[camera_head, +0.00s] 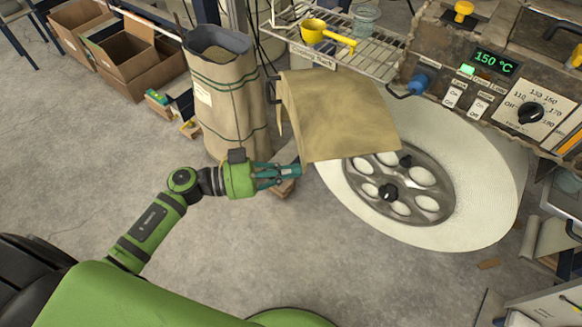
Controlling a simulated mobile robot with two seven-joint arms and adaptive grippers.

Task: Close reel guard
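A tan, worn panel (338,112), which looks like the reel guard, hangs at the machine's front and covers the upper left part of the reel. The large white tape reel (480,180) has a grey metal hub (432,200) with oval holes and a black knob; its lower and right parts are uncovered. My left gripper (299,171) has teal fingers that point right, close to the panel's lower left corner. I cannot tell whether they touch it or how far apart the tips are. My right gripper is not in view.
A tall tan sack-like bin (228,100) stands behind my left gripper. Cardboard boxes (125,50) are at the back left. A wire shelf (350,45) holds a yellow scoop (325,33). The control panel (500,85) reads 150 °C. The floor in front is mostly clear.

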